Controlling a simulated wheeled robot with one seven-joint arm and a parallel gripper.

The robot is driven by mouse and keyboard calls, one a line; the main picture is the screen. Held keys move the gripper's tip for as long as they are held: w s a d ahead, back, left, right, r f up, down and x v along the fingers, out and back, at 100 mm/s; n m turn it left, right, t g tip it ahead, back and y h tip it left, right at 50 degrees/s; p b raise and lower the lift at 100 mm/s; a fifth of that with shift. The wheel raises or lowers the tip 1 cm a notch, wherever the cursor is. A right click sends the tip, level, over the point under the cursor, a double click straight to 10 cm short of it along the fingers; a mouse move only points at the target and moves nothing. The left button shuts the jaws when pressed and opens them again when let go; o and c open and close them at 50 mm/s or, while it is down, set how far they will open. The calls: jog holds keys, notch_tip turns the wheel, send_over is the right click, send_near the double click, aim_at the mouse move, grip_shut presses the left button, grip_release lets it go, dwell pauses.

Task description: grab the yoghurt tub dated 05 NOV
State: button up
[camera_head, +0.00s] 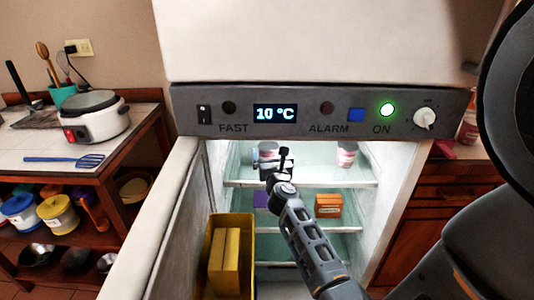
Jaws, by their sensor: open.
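Two tubs stand on the top shelf (315,174) of the open fridge. One pale tub with dark marking (268,149) is at the left, partly hidden behind my gripper. The other, a white and pinkish tub (347,154), stands at the right. No date is readable on either tub, so I cannot tell which is dated 05 NOV. My gripper (277,163) is open at the fridge opening, in front of the left tub. I cannot tell the gap between them or see anything between the fingers.
An orange-brown box (328,205) and a purple item (260,202) sit on the shelf below. The open door (160,225) stands at the left, with a yellow bin (246,264) beside it. The control panel (320,98) overhangs the opening. The top shelf's middle looks clear.

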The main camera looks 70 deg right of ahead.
aim_at(268, 146)
jog(key=shift+b+x, duration=0.35)
jog(key=shift+x, duration=2.45)
jog(key=shift+a+f, duration=0.1)
jog(key=shift+c, duration=0.3)
jog(key=c, duration=1)
